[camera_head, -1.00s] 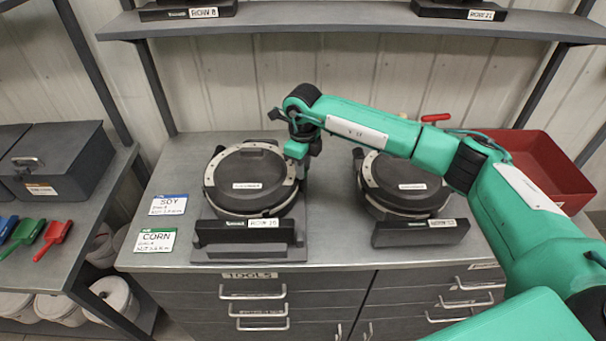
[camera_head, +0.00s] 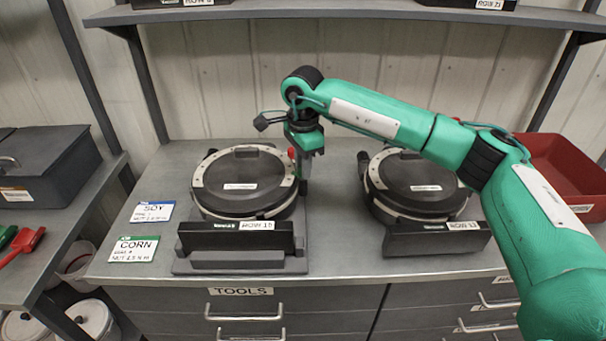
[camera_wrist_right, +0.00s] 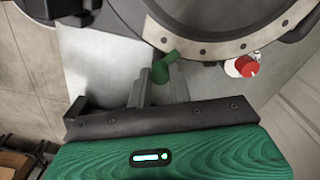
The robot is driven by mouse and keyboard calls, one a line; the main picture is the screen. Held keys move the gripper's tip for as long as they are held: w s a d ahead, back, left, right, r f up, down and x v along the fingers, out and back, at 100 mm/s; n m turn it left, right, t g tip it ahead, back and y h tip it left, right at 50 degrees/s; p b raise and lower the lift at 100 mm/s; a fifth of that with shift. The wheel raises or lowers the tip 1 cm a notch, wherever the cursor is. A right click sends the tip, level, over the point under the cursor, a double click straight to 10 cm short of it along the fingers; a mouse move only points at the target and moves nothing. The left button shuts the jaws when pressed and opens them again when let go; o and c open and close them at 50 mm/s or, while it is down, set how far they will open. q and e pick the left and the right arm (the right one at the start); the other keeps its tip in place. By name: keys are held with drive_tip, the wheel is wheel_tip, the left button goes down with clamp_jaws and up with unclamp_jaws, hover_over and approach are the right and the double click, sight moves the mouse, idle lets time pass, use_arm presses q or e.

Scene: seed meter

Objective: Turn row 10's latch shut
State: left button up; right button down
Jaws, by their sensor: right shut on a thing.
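The row 10 seed meter, a round black-lidded housing (camera_head: 243,186) with a pale bolted rim, sits on the left of the bench; its label is small. My right gripper (camera_head: 304,160) points down at the right side of its rim. In the right wrist view its grey fingers (camera_wrist_right: 158,90) are shut around a small green lever (camera_wrist_right: 164,67), apparently the latch, beside the rim (camera_wrist_right: 215,48). A red knob with a white base (camera_wrist_right: 245,66) sits by the rim; red also shows beside the gripper in the head view. My left gripper is out of view.
A second similar meter (camera_head: 414,186) stands to the right, under my right forearm. SOY (camera_head: 152,211) and CORN (camera_head: 134,248) cards lie at the bench's left. A red bin (camera_head: 572,165) is at the back right. A shelf (camera_head: 340,13) spans above.

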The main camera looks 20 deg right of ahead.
drive_tip(key=n+b, duration=0.1)
drive_tip(key=n, duration=0.1)
drive_tip(key=shift+n+b, duration=0.4)
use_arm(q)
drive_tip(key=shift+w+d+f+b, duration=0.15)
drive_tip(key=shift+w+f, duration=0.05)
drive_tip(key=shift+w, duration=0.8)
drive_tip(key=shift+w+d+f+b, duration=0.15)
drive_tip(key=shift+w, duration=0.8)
use_arm(e)
drive_tip(key=shift+n, duration=0.6)
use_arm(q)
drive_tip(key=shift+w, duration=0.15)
use_arm(e)
drive_tip(key=c, duration=1.3)
unclamp_jaws()
drive_tip(key=shift+o, duration=0.2)
drive_tip(key=shift+r, duration=0.1)
